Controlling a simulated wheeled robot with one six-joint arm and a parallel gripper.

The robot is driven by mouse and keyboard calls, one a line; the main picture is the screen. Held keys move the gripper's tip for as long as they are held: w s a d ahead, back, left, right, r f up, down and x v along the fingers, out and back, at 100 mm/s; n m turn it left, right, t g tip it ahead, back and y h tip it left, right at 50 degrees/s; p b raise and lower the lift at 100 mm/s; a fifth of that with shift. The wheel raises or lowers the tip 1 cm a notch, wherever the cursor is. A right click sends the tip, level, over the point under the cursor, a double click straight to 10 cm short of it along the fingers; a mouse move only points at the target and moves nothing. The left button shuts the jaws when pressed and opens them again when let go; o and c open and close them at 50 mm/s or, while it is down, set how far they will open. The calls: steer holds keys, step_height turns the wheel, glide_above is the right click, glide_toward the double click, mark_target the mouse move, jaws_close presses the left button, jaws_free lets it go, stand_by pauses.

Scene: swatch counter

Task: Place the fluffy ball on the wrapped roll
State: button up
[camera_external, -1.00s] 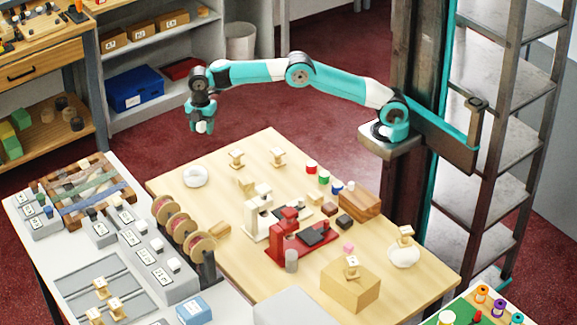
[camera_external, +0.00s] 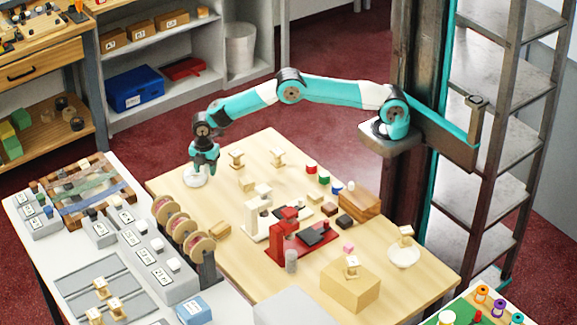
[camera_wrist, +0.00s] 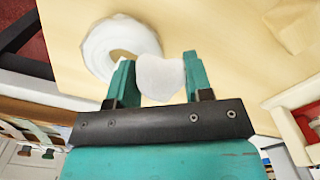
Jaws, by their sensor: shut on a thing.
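My gripper (camera_external: 204,165) is low over the far left corner of the wooden table. In the wrist view my gripper (camera_wrist: 157,80) is shut on a white, soft-looking lump, the fluffy ball (camera_wrist: 160,75). A white ring with a hole in its middle, which looks like the wrapped roll (camera_wrist: 94,52), lies on the table just beyond the left finger. In the external view the roll (camera_external: 193,181) shows partly under my gripper. The ball overlaps the roll's right side in the wrist view; I cannot tell whether they touch. The ball is not distinct in the external view.
White and red small machines (camera_external: 290,238) and a wooden box (camera_external: 350,287) stand farther along the table. A rack of reels (camera_external: 180,225) stands at its left side. Bare table surrounds the roll's right side.

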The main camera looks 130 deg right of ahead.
steer(key=shift+f, duration=0.1)
steer(key=o, duration=0.9)
step_height(320, 180, up, 12)
steer(key=shift+f+b, duration=0.1)
steer(key=shift+b, duration=0.65)
steer(key=s+a+r, duration=0.1)
steer(key=a+r, duration=0.3)
steer(key=a, duration=0.5)
steer(key=s+a+r, duration=0.1)
steer(key=a+r, duration=0.4)
steer(key=a, duration=0.5)
steer(key=s+a+r+t+y, duration=0.1)
steer(key=s+a, duration=0.3)
steer(key=a, duration=0.3)
steer(key=s+a+r, duration=0.2)
steer(key=s+a, duration=0.2)
steer(key=a, duration=0.2)
steer(key=s+a+y, duration=0.1)
steer(key=s+a, duration=0.3)
steer(key=s, duration=0.5)
steer(key=s+a+f+y, duration=0.1)
steer(key=s+a, duration=0.4)
steer(key=s, duration=0.4)
steer(key=s+a+f+g+y, duration=0.1)
steer(key=s+a, duration=0.4)
steer(key=s, duration=0.4)
steer(key=shift+a+f, duration=0.15)
